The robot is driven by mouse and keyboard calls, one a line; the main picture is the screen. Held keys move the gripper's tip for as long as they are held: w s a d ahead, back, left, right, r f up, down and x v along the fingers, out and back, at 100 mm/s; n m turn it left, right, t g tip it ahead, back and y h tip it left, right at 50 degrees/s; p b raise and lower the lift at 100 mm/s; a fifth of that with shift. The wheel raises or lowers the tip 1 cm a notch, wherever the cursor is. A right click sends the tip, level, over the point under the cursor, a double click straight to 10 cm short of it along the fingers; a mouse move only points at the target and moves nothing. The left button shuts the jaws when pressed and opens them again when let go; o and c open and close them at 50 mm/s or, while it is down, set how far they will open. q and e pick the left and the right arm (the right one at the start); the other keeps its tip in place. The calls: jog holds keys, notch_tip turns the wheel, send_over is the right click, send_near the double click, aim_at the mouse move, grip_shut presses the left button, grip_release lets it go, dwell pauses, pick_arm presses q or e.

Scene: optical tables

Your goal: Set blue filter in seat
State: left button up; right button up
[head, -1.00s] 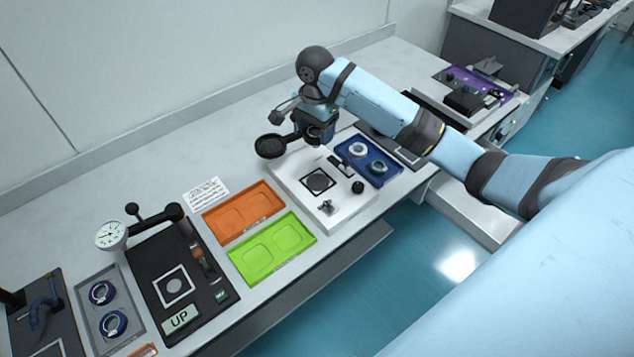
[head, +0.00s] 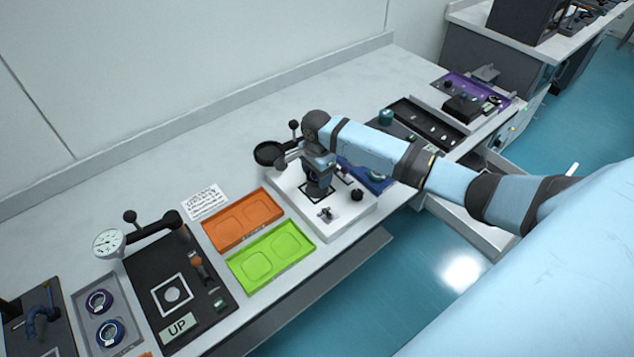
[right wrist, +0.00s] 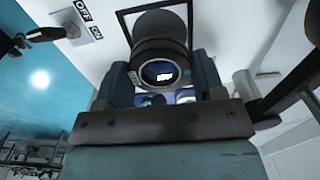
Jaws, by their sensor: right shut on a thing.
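My right gripper (head: 318,192) points down over the white fixture (head: 350,216), above its black square outline. In the right wrist view its fingers (right wrist: 162,85) are shut on the blue filter (right wrist: 160,72), a round piece with a dark rim and bluish glass. The dark round seat (right wrist: 158,25) shows just beyond the filter, inside the black outline. The filter's rim overlaps the seat in this view; I cannot tell whether they touch. In the head view the gripper hides the filter and most of the seat. My left gripper is not in view.
A black round part on an arm (head: 269,153) stands at the fixture's back left. A black knob (head: 357,195) and a small switch (head: 326,214) are on its front. Orange (head: 233,236) and green (head: 285,273) trays lie left. A blue tray (head: 376,185) is partly hidden at right.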

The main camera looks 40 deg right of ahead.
aim_at(317, 189)
notch_tip(317, 189, down, 4)
jog(key=shift+f, duration=0.1)
jog(key=o, duration=0.9)
jog(key=shift+o, duration=0.2)
notch_tip(317, 189, up, 12)
jog(key=shift+r, duration=0.15)
dwell(0.3)
